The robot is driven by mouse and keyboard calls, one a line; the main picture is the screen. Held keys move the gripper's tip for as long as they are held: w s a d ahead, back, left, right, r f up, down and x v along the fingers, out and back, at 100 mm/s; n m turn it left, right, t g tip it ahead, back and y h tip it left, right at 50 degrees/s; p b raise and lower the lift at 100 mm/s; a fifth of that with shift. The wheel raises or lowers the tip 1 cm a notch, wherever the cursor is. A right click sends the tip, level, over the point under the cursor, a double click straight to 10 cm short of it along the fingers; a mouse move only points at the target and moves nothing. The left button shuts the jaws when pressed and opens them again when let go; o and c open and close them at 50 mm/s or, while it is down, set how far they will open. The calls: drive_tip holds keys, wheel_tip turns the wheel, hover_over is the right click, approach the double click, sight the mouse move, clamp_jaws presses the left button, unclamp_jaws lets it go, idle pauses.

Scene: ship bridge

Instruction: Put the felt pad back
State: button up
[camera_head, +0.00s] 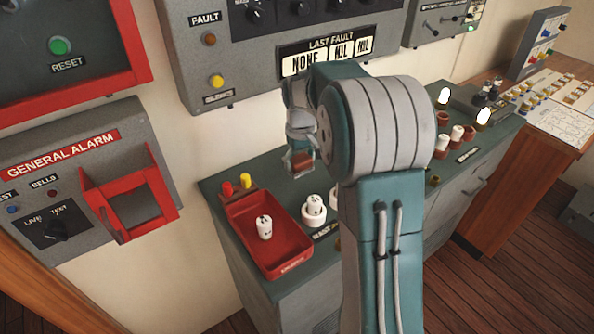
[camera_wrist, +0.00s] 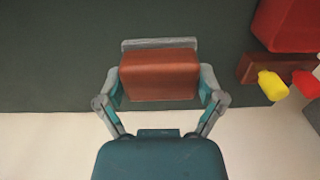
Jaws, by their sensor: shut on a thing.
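The felt pad looks like a reddish-brown block (camera_wrist: 160,76). My gripper (camera_wrist: 160,85) is shut on it, with one finger on each of its short sides. In the head view the pad (camera_head: 301,161) hangs at the end of my gripper (camera_head: 301,150), above the back part of the green bench top (camera_head: 240,173). In the wrist view the dark green bench top (camera_wrist: 60,60) lies behind the pad. I cannot tell the exact gap between them. My arm hides much of the bench in the head view.
A red tray (camera_head: 283,268) holding a white fuse (camera_head: 264,227) stands left on the bench. A brown block (camera_head: 238,193) with red and yellow plugs stands behind it. A white fuse (camera_head: 314,210) stands right of the tray. The fault panel (camera_head: 240,60) is on the wall behind.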

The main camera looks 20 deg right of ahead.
sight(297, 171)
drive_tip(key=shift+w+a+f, duration=0.1)
drive_tip(key=shift+w+f, duration=0.1)
drive_tip(key=shift+f, duration=0.05)
drive_tip(key=shift+w+a+f, duration=0.1)
drive_tip(key=shift+w+f, duration=0.05)
drive_tip(key=shift+f, duration=1.6)
drive_tip(key=shift+f, duration=0.1)
drive_tip(key=o, duration=0.8)
wheel_tip(297, 171, up, 12)
drive_tip(key=shift+r, duration=0.15)
